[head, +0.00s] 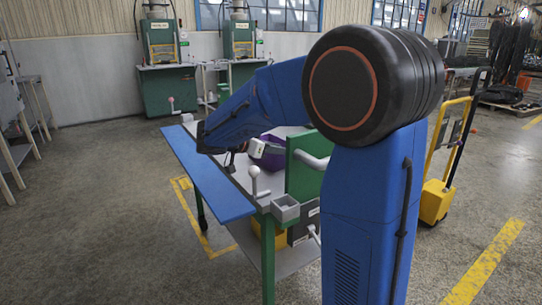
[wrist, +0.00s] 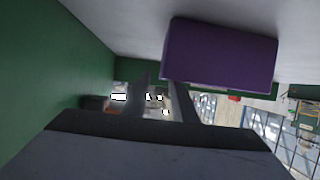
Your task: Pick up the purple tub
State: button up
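The purple tub (wrist: 220,55) shows in the wrist view at upper centre-right, against a pale surface along the picture's top, so this view looks upside down. In the head view the purple tub (head: 272,160) is mostly hidden behind my arm and gripper, on the workbench. My gripper (wrist: 165,98) shows two dark fingers with a gap between them. It is open, and nothing shows between the fingers. The tub appears beyond and to one side of the fingers; no contact is visible. In the head view the fingertips are hard to make out.
The workbench has a blue board (head: 205,175) along its left side. A green upright panel (head: 303,175) stands close to the tub. A lever with a pale knob (head: 254,172) and a small grey box (head: 285,209) are at the near end. A yellow trolley (head: 435,200) stands right.

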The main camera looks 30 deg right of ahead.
jog(key=x, duration=0.3)
jog(key=shift+w+d+f, duration=0.15)
jog(key=shift+w+d, duration=0.05)
jog(key=shift+d, duration=0.15)
grip_shut()
